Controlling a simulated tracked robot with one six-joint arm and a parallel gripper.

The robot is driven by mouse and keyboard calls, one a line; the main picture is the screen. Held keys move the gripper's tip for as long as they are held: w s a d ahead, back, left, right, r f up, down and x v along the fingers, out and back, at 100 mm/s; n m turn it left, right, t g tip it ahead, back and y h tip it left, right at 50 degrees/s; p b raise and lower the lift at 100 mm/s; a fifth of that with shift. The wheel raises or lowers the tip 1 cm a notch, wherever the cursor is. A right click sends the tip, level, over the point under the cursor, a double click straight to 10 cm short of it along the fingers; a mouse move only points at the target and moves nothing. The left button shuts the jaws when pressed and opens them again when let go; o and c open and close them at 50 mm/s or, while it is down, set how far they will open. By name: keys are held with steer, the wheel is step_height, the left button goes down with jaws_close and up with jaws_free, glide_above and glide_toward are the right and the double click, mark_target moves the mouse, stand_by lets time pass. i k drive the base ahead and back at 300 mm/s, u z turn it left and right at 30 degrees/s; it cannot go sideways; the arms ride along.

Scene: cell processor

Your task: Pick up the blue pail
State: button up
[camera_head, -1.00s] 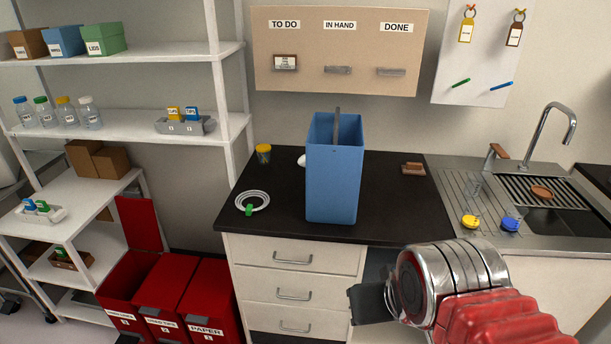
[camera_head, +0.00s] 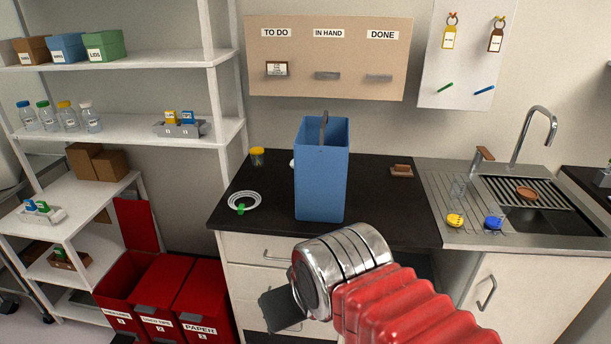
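The blue pail (camera_head: 321,180) is a tall, square-sided container with a grey handle (camera_head: 323,128) standing up at its top. It stands upright on the dark countertop (camera_head: 388,205), near the front edge. My gripper (camera_head: 281,311) is in front of the counter, below and a little left of the pail, and apart from it in the picture. Only a dark grey part of it shows beside my metal wrist, so I cannot tell if its fingers are open or shut.
A white plate (camera_head: 243,201) with a green item lies left of the pail, and a yellow-lidded jar (camera_head: 257,156) stands behind it. A brown block (camera_head: 401,170) lies to the right. The sink (camera_head: 545,215) is farther right, and red bins (camera_head: 205,299) stand at lower left.

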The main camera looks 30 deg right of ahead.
mark_target(322, 144)
steer(key=z, duration=0.05)
steer(key=i, duration=1)
steer(key=u, duration=0.05)
